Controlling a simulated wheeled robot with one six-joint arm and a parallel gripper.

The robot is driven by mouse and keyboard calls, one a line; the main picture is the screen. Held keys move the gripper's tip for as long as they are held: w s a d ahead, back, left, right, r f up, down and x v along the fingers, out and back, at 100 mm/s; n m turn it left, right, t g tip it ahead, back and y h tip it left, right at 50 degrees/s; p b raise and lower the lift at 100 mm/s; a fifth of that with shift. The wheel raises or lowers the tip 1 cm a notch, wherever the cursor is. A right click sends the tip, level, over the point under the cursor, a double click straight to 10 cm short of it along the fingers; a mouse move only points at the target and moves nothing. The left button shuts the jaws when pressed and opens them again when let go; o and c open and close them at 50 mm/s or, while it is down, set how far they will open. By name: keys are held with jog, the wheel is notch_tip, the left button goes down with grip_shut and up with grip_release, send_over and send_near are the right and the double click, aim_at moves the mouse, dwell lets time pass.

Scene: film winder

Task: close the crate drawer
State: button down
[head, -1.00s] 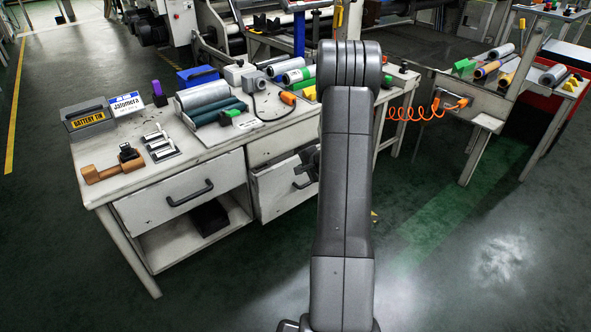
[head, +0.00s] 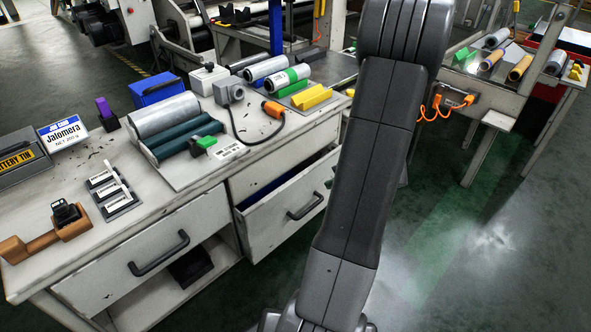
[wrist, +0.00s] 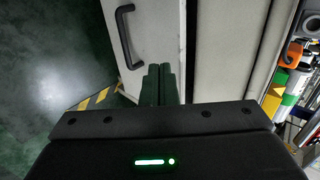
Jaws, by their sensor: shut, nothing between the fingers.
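The open drawer (head: 290,212) is a worn off-white drawer with a dark bar handle (head: 306,206). It stands pulled out from the bench in the head view, and its blue inside shows along the top. In the wrist view, the drawer front (wrist: 160,30) fills the upper middle, with its handle (wrist: 125,38) on the left. My gripper (wrist: 160,72) is shut and empty. Its fingertips are over the drawer front, to the right of the handle; I cannot tell whether they touch it. In the head view my gripper is hidden behind my arm.
The left drawer (head: 150,262) of the bench looks shut, with an open shelf below. The bench top (head: 150,205) carries rollers, a battery tin, a wooden tool and yellow blocks. A second table (head: 480,95) stands at right. The floor (head: 480,260) at right is clear.

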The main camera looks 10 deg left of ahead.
jog(key=b, duration=0.4)
send_near(297, 183)
jog(key=x, duration=0.5)
jog(key=shift+s+d+f, duration=0.1)
jog(key=shift+d+f, duration=0.1)
jog(key=shift+f, duration=0.25)
jog(key=shift+w+a, duration=0.35)
jog(key=shift+a, duration=0.1)
